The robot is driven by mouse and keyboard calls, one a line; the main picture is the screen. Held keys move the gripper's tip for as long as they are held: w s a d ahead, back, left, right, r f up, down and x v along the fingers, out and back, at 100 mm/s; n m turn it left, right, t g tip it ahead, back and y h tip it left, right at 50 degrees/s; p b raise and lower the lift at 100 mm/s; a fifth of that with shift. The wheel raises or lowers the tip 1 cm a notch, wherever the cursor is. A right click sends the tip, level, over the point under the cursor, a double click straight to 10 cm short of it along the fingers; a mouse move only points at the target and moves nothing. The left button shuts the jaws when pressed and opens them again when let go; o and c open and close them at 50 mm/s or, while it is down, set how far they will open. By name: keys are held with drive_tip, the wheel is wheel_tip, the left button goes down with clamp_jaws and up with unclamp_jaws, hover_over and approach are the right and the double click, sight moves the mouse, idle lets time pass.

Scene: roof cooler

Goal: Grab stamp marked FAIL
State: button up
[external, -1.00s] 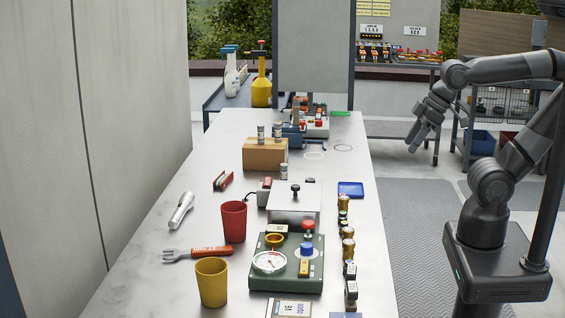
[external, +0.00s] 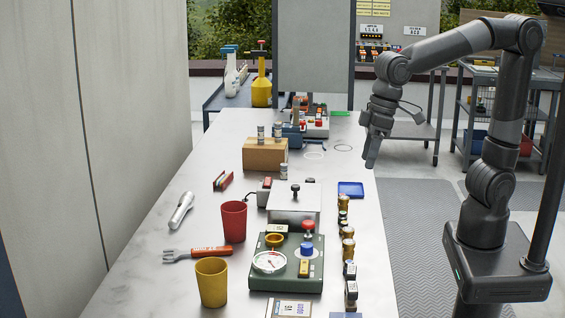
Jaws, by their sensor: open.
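My gripper (external: 371,160) hangs in the air above the right edge of the table (external: 150,270), pointing down, with its jaws open and empty. A row of small upright pieces runs along the right side of the table below it. The farther ones are brass-coloured (external: 348,250); the nearer ones are dark with pale labels (external: 351,291). Some may be stamps, but no FAIL marking is legible at this size. A blue pad or tray (external: 350,189) lies beyond the row, nearer to my gripper.
A green device with a dial (external: 288,280) and a white box with a black knob (external: 293,203) stand left of the row. A red cup (external: 233,221), yellow cup (external: 211,282) and cardboard box (external: 265,155) stand farther left. Air around my gripper is clear.

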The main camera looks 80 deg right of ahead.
drive_tip(key=w+a+f+g, duration=0.1)
drive_tip(key=w+a+f, duration=0.2)
drive_tip(key=a, duration=0.7)
drive_tip(key=g+h, duration=0.1)
drive_tip(key=g, duration=0.1)
hover_over(352, 286)
wheel_tip(352, 286, down, 11)
drive_tip(key=shift+d+f, duration=0.1)
drive_tip(key=shift+f, duration=2.95)
drive_tip(key=shift+c, duration=0.4)
drive_tip(key=c, duration=0.7)
